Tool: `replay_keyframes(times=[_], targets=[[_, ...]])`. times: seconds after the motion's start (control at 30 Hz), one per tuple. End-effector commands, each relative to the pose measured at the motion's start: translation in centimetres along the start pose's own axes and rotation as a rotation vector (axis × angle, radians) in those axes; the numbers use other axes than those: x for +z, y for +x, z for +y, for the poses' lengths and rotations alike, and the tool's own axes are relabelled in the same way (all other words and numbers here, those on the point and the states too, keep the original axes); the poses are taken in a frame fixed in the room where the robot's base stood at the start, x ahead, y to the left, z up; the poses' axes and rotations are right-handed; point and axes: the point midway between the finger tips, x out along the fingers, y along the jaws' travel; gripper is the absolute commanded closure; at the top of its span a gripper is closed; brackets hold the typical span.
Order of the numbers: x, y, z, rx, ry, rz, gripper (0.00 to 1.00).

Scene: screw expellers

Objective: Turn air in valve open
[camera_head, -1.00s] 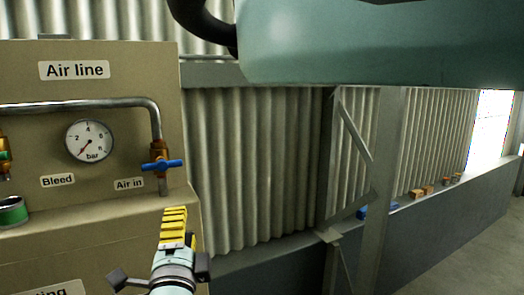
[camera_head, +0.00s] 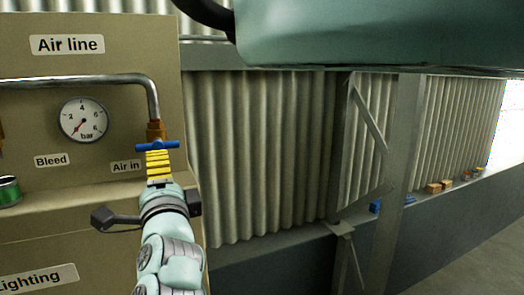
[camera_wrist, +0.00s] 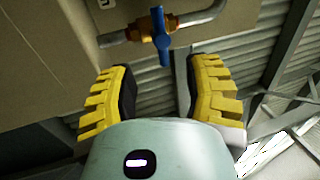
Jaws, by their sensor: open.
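My gripper (camera_head: 158,160) has yellow ribbed fingers and is just below the handle in the head view. In the wrist view my gripper (camera_wrist: 160,75) is open and empty, with the handle not between its pads. The valve's lower part is hidden in the head view.
The panel (camera_head: 100,140) carries a pressure gauge (camera_head: 83,120) and a "Bleed" label (camera_head: 54,160). A teal machine body (camera_head: 350,35) overhangs at top right. Corrugated wall (camera_head: 265,150) lies right of the panel.

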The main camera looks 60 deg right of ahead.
Motion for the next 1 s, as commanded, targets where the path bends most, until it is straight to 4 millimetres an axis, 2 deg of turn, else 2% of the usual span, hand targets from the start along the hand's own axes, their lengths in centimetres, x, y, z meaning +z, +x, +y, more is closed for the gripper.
replay_keyframes(times=[0.3,0.5,0.73,0.8,1.0], targets=[[0.1,2.6,0.2,-0.008,0.003,-0.003,0.51],[-0.2,3.8,0.1,-0.010,-0.002,0.008,0.51],[0.2,5.2,0.1,-0.004,0.003,-0.007,0.51],[0.2,6.3,-0.5,0.002,-0.002,-0.005,0.51],[0.0,8.5,-0.4,0.002,-0.002,-0.002,0.51]])
